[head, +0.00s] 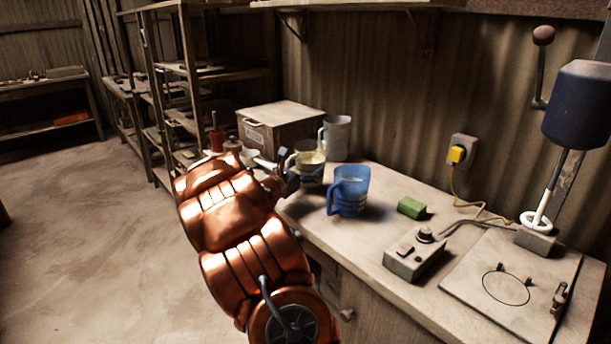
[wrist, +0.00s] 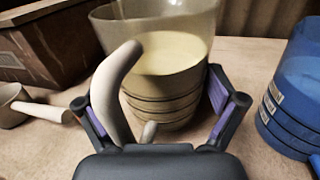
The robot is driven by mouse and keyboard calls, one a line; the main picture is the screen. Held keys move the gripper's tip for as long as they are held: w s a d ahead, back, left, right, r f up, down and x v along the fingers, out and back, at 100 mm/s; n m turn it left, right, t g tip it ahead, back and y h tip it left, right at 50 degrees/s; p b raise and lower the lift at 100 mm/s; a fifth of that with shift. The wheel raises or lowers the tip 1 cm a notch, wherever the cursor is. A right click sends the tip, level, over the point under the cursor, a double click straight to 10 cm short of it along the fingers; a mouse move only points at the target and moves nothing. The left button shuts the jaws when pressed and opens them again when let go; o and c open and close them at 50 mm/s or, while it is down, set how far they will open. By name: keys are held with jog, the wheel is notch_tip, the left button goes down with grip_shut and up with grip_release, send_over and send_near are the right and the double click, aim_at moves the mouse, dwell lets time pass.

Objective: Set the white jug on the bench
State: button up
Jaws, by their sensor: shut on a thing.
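The white jug (head: 310,172) is a pale, see-through jug with cream-coloured contents. It is upright at the bench's left part in the head view. In the wrist view the white jug (wrist: 165,85) stands between my fingers, its pale curved handle toward me. My gripper (wrist: 158,108) is shut on it, one purple-padded finger at each side. In the head view my gripper (head: 288,180) is partly hidden behind my copper arm. The jug's base looks at or very near the bench (head: 385,210); I cannot tell whether it touches.
A blue jug (head: 350,192) stands close to the right, a grey-white jug (head: 337,138) behind. A wooden box (head: 281,128) is at the back left. A green block (head: 411,208), a control box (head: 413,258) and the press (head: 540,230) are further right. A small pan (wrist: 15,105) lies left.

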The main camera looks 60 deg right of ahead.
jog(key=shift+f, duration=0.95)
jog(key=shift+f, duration=0.1)
jog(key=o, duration=1.4)
jog(key=shift+f, duration=0.1)
jog(key=shift+a, duration=0.1)
jog(key=a, duration=1.1)
jog(key=shift+a, duration=0.4)
